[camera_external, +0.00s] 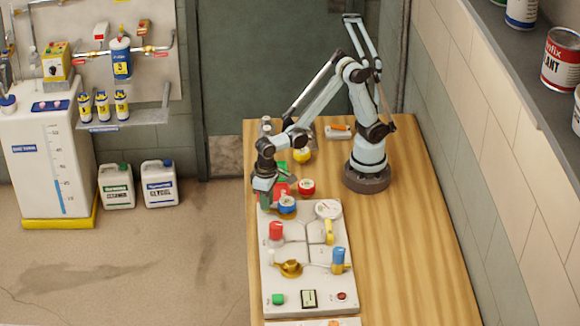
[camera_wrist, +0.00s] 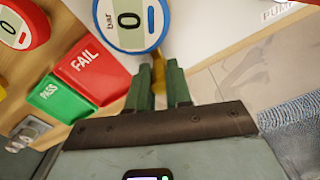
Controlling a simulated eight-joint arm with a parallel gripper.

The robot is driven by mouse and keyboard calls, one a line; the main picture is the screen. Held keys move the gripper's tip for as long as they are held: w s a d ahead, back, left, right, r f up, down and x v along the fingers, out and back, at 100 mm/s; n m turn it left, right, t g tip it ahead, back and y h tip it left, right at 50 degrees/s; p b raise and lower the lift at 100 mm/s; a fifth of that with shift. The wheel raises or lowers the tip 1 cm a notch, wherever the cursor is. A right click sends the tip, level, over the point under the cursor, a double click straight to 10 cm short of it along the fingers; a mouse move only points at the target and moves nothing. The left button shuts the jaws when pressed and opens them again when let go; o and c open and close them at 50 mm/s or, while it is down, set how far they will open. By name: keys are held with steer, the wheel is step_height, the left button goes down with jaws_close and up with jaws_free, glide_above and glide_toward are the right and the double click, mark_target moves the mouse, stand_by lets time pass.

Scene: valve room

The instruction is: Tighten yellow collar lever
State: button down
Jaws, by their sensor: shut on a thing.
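The blue gauge (camera_external: 287,204) stands at the far left corner of the grey panel, on a yellow collar (camera_external: 289,216). In the wrist view the blue gauge (camera_wrist: 129,20) reads 0. A yellow lever (camera_wrist: 158,70) runs from below the gauge down between my green fingers. My gripper (camera_wrist: 167,82) is shut on this lever; the fingers hide its lower part. In the external view my gripper (camera_external: 266,200) points down at the left of the blue gauge. The lever cannot be made out there.
The grey panel (camera_external: 304,304) carries a red knob (camera_external: 276,231), a yellow handle (camera_external: 328,231), a blue handle (camera_external: 338,257) and a white dial (camera_external: 327,209). Red (camera_wrist: 92,70) and green (camera_wrist: 65,105) FAIL and PASS blocks lie close by. A red gauge (camera_external: 307,186) and a yellow gauge (camera_external: 302,155) stand behind.

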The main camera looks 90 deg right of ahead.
steer(key=shift+s+d+m, duration=0.2)
steer(key=shift+d+m, duration=0.2)
steer(key=shift+m, duration=0.4)
steer(key=shift+s+d+m, duration=0.15)
steer(key=shift+d+m, duration=0.25)
steer(key=shift+m, duration=0.4)
steer(key=shift+d, duration=0.1)
steer(key=c, duration=1)
jaws_free()
steer(key=shift+c, duration=0.2)
steer(key=shift+r, duration=0.1)
step_height(320, 180, up, 12)
steer(key=s+d+f+n+t, duration=0.1)
steer(key=s+d+n+t, duration=0.1)
steer(key=d, duration=0.5)
steer(key=s+d+f+n+t, duration=0.1)
steer(key=s+d+n+t, duration=0.1)
steer(key=d+n+t, duration=0.3)
steer(key=d, duration=0.2)
steer(key=shift+d+f+n, duration=0.4)
